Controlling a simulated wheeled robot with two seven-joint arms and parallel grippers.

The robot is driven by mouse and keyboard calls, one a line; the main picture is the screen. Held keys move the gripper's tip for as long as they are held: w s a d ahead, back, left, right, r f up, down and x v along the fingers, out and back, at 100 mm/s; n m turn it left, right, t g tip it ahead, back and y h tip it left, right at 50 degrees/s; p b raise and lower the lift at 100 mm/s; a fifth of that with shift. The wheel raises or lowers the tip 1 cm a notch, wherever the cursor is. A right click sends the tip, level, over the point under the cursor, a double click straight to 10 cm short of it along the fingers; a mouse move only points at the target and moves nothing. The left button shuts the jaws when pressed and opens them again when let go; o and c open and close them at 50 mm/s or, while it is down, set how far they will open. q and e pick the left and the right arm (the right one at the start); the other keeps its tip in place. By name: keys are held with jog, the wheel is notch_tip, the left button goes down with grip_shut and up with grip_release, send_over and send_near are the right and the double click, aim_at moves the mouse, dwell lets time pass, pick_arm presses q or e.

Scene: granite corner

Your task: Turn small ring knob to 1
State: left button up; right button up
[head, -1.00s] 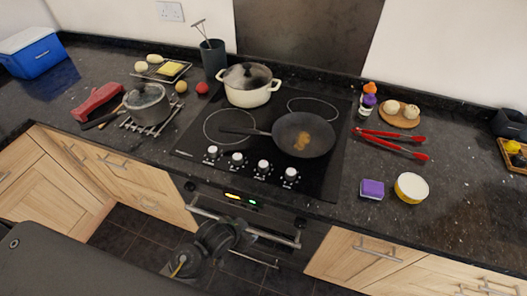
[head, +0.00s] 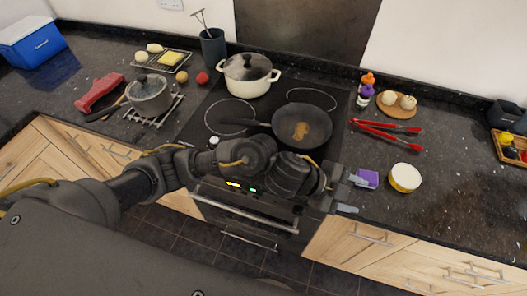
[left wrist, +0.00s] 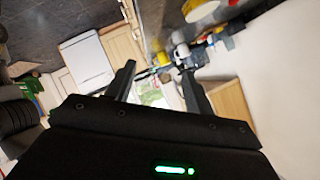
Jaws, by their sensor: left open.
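The black glass hob (head: 190,128) has its row of knobs along its front edge. One white-topped knob (head: 213,141) shows at the left end of the row. The other knobs are hidden behind my left arm, and I cannot tell which is the small ring knob. My left gripper (head: 350,193) is open and empty at the hob's front right corner, fingers pointing right, beside the purple sponge. Its two dark fingers stand apart in the left wrist view (left wrist: 158,85), with nothing between them. My right gripper is not in view.
A dark frying pan (head: 302,125) and a cream pot (head: 247,80) stand on the hob. The purple sponge (head: 368,178) and a yellow-sided tub (head: 404,178) lie right of my left gripper. Red tongs (head: 385,135) lie behind them. An oven with handles is below the hob.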

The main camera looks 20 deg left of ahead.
pick_arm(q)
jog(key=w+a+f+m+g+y, duration=0.1)
jog(key=w+a+y, duration=0.55)
jog(key=a, duration=0.65)
jog(key=w+a+f+m+g+y, duration=0.15)
jog(key=w+a+y, duration=0.45)
jog(key=a, duration=0.8)
jog(key=shift+h, duration=0.55)
jog(key=f+p, duration=0.1)
jog(key=f, duration=0.1)
jog(key=f+p, duration=0.1)
jog(key=f, duration=0.2)
jog(key=w+f+p, duration=0.1)
jog(key=f, duration=0.1)
jog(key=shift+d+f+p, duration=0.15)
jog(key=shift+d+p, duration=0.2)
jog(key=shift+w+f, duration=0.1)
jog(key=shift+f, duration=0.6)
